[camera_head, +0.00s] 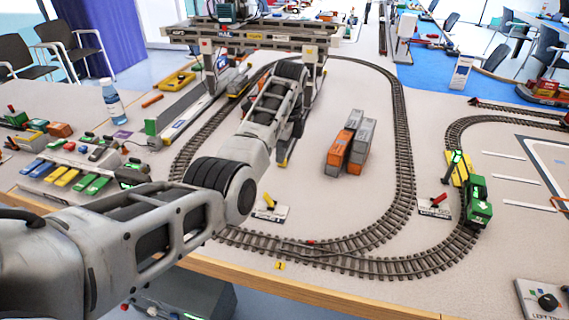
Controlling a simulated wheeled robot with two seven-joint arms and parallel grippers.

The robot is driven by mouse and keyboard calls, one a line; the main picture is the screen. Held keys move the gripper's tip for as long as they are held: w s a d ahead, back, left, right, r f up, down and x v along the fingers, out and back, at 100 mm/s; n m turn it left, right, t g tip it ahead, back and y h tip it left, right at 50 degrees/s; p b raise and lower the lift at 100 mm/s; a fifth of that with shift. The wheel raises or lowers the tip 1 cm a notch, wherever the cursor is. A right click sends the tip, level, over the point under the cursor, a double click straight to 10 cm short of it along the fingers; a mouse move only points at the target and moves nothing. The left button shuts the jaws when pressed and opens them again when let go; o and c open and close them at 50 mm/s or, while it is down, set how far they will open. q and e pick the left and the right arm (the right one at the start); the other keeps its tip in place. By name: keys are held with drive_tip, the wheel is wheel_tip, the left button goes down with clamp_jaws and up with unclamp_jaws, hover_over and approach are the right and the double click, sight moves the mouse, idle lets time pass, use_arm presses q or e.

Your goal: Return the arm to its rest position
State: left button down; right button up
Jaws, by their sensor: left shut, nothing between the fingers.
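My left arm comes in from the lower left, bends at the elbow, and reaches up over the table toward the gantry crane. My left gripper (297,128) hangs beyond the forearm and is largely hidden behind it. It is shut, and I see nothing held in it. The grey gantry crane (250,38) spans the rails just beyond my wrist. Orange and grey containers (349,145) stand on the table to the right of the gripper, apart from it. My right gripper is not in view.
An oval track (405,150) rings the containers. A green locomotive (477,205) stands on track at the right. The table's front edge (330,296) runs below my arm.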

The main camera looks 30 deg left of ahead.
use_arm(q)
drive_tip(key=shift+r, duration=0.2)
drive_tip(key=shift+f, duration=0.1)
